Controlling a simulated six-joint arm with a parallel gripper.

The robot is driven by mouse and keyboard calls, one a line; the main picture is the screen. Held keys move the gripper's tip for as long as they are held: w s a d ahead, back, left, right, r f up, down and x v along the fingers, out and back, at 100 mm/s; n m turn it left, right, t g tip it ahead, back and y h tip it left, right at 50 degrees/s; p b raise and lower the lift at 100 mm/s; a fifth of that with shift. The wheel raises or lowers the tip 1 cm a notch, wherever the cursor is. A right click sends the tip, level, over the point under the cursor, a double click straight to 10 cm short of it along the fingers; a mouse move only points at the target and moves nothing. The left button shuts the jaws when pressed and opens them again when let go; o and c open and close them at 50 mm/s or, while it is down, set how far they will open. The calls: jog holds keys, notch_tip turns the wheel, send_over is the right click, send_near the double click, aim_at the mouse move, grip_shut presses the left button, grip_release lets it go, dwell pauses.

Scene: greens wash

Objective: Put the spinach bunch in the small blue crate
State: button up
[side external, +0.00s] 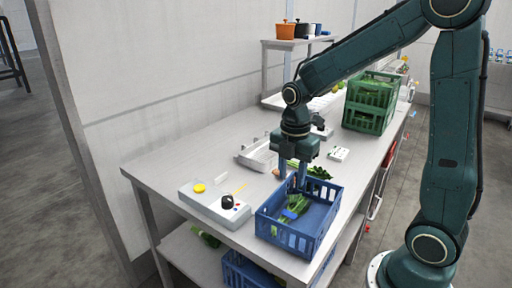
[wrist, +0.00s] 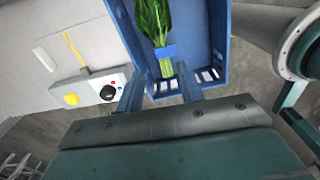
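The small blue crate (side external: 325,217) stands at the front end of the steel table. It also fills the upper middle of the wrist view (wrist: 219,35). A leafy green bunch with a blue band, which looks like the spinach bunch (side external: 291,212), lies inside it. In the wrist view the bunch (wrist: 152,20) lies lengthwise, its pale stems toward my gripper. My gripper (side external: 301,186) points down over the crate's far side. In the wrist view its fingers (wrist: 157,88) are apart with nothing held between them. The fingertips' exact height over the crate is unclear.
Other greens (side external: 318,172) lie on the table just behind the crate. A white box with a yellow button and black knob (side external: 208,204) sits to the left. A metal tray (side external: 256,157) and stacked green crates (side external: 368,122) stand farther back. Another blue crate (side external: 240,272) is below.

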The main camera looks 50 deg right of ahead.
dwell(0.4)
jog(key=s+a+r+m+t, duration=0.2)
jog(key=s+a+r+m, duration=0.1)
jog(key=s+r+m, duration=0.2)
jog(key=s+a+r+m+t, duration=0.3)
jog(key=s+r+m, duration=0.3)
jog(key=s+m, duration=0.3)
jog(key=shift+s+r+m+t, duration=0.15)
jog(key=shift+s+m+t, duration=0.15)
jog(key=shift+m, duration=1.7)
